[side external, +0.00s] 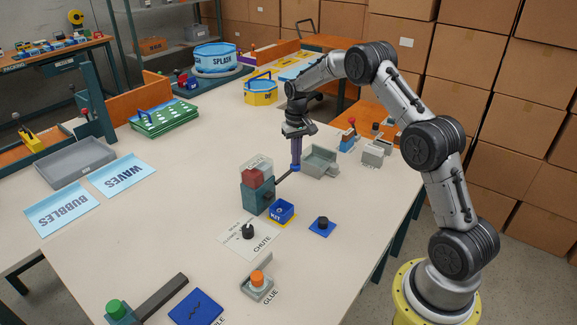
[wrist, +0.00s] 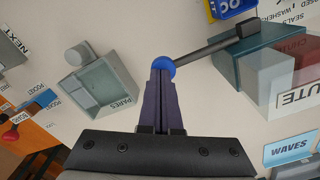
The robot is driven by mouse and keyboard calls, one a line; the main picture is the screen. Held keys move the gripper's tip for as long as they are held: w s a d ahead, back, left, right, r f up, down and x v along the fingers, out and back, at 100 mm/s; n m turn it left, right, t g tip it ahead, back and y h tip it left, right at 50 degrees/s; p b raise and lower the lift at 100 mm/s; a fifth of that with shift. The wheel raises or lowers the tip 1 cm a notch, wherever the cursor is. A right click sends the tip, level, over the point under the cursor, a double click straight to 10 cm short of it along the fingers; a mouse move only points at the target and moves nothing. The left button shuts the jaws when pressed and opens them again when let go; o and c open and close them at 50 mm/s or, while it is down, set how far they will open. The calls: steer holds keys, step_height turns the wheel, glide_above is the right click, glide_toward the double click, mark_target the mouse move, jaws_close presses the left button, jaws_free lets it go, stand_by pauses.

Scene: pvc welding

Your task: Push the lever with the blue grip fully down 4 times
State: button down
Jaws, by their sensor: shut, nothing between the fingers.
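The lever is a dark bar (side external: 284,175) sticking out from the side of a teal box (side external: 256,197) with a red part on top. Its round blue grip (side external: 295,168) is at the bar's free end; the grip also shows in the wrist view (wrist: 161,66). My gripper (side external: 296,161) points straight down with its fingers together and empty. Its fingertips (wrist: 161,72) are right at the blue grip and partly cover it. I cannot tell for certain whether they touch it, nor how far down the lever is.

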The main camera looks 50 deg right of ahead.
steer(key=shift+r, duration=2.95)
